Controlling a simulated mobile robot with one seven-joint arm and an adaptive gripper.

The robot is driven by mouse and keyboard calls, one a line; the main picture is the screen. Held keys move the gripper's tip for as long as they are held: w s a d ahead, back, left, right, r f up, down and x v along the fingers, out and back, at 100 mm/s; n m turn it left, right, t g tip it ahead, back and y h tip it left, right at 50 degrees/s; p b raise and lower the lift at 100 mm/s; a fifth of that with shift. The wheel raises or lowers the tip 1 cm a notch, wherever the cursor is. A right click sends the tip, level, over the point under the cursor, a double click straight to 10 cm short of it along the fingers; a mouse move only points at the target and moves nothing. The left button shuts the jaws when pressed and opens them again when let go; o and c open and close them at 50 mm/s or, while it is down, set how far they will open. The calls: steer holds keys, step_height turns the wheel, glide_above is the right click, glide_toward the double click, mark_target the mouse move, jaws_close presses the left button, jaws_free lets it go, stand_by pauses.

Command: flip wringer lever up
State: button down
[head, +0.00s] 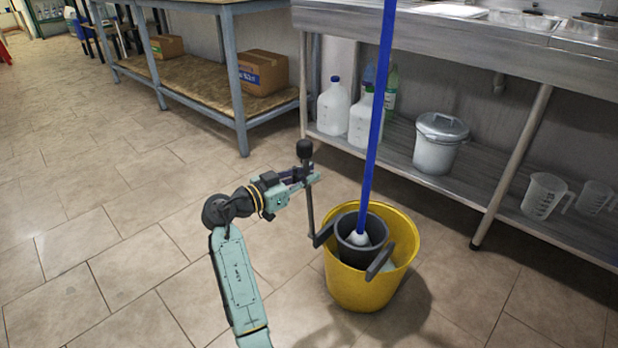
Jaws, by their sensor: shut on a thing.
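A yellow bucket (362,287) stands on the tiled floor with a dark grey wringer (349,250) set in its top. The wringer lever (309,196) is a thin dark rod with a black knob (304,150) at its upper end. It stands nearly upright at the left side of the bucket. My gripper (309,178) is shut on the lever a little below the knob, reaching in from the left. The jaws partly hide the rod there. A mop with a blue handle (375,110) stands in the wringer, leaning slightly right.
A steel counter (440,30) stands behind the bucket. Its lower shelf (400,150) holds white jugs (334,107), a lidded pail (438,143) and clear measuring jugs (546,195). A bench (225,98) with cardboard boxes (262,72) stands at the back left. The floor at left is clear.

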mark_target(301, 142)
steer(key=c, duration=1.6)
jaws_free()
step_height(301, 142, up, 10)
steer(key=shift+a+r, duration=0.1)
